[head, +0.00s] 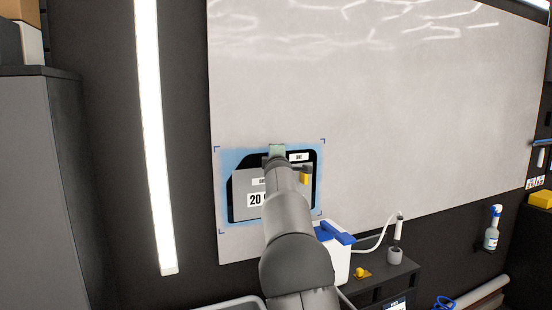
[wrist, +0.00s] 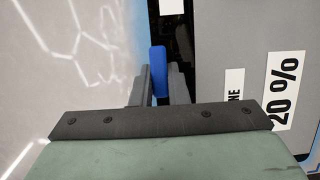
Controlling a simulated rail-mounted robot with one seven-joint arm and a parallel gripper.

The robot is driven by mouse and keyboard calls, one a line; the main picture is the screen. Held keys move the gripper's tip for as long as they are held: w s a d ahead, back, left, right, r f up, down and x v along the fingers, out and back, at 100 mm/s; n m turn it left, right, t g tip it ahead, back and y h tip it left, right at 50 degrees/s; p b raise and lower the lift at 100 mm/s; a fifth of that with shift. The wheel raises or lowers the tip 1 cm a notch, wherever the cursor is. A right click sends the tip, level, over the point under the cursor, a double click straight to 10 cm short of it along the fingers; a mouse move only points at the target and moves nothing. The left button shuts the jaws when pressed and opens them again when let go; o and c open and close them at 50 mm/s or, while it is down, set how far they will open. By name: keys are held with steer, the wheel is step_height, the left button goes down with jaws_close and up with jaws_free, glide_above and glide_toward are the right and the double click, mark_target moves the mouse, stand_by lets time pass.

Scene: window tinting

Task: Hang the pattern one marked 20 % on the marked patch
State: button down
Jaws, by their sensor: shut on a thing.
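The pattern marked 20 % (head: 243,182) is a dark-edged grey sheet with white labels. In the head view it stands upright in front of the marked patch, within its corner brackets. The marked patch (head: 236,157) is a pale blue area at the lower left of the large light panel; its blue shows around the pattern's edges. In the wrist view the pattern (wrist: 220,45) fills the right side, its 20 % label sideways. My gripper (wrist: 158,82) is shut on a blue tab at the pattern's edge. In the head view my arm hides the fingers. I cannot tell whether the pattern touches the panel.
A white container with a blue handle (head: 338,235) stands right of my arm, by a dark low unit (head: 388,285) with a hose and a small yellow item. A spray bottle (head: 491,228) hangs further right. A tall dark cabinet (head: 30,180) stands left. The panel's upper area is clear.

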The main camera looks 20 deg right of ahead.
steer(key=shift+d, duration=0.1)
steer(key=c, duration=1.3)
jaws_free()
steer(key=shift+s, duration=0.1)
steer(key=shift+c, duration=0.2)
steer(key=shift+b+v, duration=6.05)
steer(key=shift+v, duration=2.65)
steer(key=s+a+f+m+g+y+p, duration=0.15)
steer(key=s+a+f+m+g, duration=0.35)
steer(key=f, duration=0.7)
steer(key=s+a+f+m+g+y+b, duration=0.1)
steer(key=s+f+m+g+y, duration=0.35)
steer(key=f, duration=0.75)
steer(key=s+a+f+m+g, duration=0.1)
steer(key=s+a+f, duration=0.3)
steer(key=s, duration=0.6)
steer(key=s+a+f+m+g+p, duration=0.1)
steer(key=s+a+f+g, duration=0.3)
steer(key=s+f, duration=0.4)
steer(key=s+a+f+m+g, duration=0.2)
steer(key=s+a+f, duration=0.2)
steer(key=s, duration=0.8)
step_height(320, 180, down, 2)
steer(key=shift+s+f, duration=0.25)
steer(key=shift+s, duration=0.05)
